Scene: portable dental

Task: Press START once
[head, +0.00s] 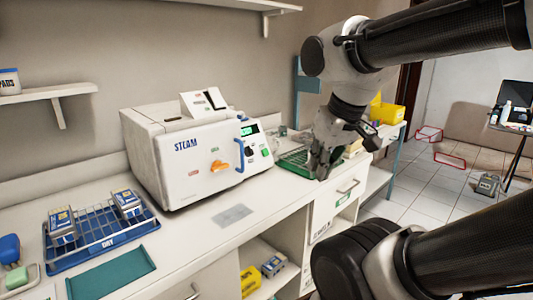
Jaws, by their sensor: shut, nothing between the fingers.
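The white steam machine (180,165), marked STEAM, stands on the counter against the wall. Its right front carries a small display (249,130), a green round button (265,152) and other small controls. The labels beside them are too small to read, so I cannot tell which is START. A blue handle (239,156) and an orange knob (219,166) are on its front. My gripper (319,174) is shut and empty, pointing down over the green tray (292,156), to the right of the machine and apart from its panel. The gripper hides part of the tray.
A blue rack (100,255) marked DRY holds blue-and-white packs at left. A teal mat (110,274) lies in front of it, and a grey flat sheet (232,215) before the machine. A yellow bin (386,112) stands beyond my gripper. The counter front between is mostly clear.

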